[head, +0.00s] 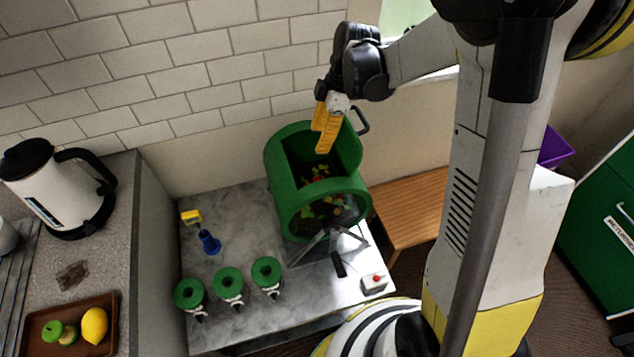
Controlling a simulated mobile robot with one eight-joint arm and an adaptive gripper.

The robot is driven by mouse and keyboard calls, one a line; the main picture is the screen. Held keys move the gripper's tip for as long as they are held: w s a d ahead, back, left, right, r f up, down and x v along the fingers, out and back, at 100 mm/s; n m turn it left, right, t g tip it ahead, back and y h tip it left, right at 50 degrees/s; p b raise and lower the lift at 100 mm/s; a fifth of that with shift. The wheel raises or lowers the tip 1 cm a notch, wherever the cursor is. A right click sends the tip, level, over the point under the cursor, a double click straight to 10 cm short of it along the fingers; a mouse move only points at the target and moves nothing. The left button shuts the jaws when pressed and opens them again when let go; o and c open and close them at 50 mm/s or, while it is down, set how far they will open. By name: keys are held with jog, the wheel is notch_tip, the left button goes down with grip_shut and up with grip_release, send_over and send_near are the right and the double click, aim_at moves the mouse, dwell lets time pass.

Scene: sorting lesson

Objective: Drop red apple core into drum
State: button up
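The green drum (283,170) stands on a stand on the marble-topped table, its upper hatch open. Small red, yellow and green scraps (318,172) show inside, and more show through its round front. My gripper (322,142) has yellow fingers pointing down at the hatch, with the tips over the opening. The two fingers overlap from this angle, so I cannot tell how far apart they are. I cannot make out a red apple core in the fingers. I cannot tell whether one lies among the scraps.
Several green-topped items (228,280) stand at the table's front. A blue object (209,243) and a box with a red button (374,282) are there too. A kettle (45,190) and a brown tray (50,312) with fruit are on the left counter. A wooden bench (415,205) is right.

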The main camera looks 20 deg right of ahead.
jog(key=v, duration=1.2)
jog(key=s+a+f+m+t+h+b, duration=0.1)
jog(key=s+f+m+t+b, duration=0.1)
jog(key=s+m, duration=0.6)
jog(key=s+a+f+m+t+h+b, duration=0.2)
jog(key=s+m+t+b, duration=0.1)
jog(key=s+m, duration=0.5)
jog(key=shift+s+t, duration=0.9)
jog(key=shift+s, duration=0.35)
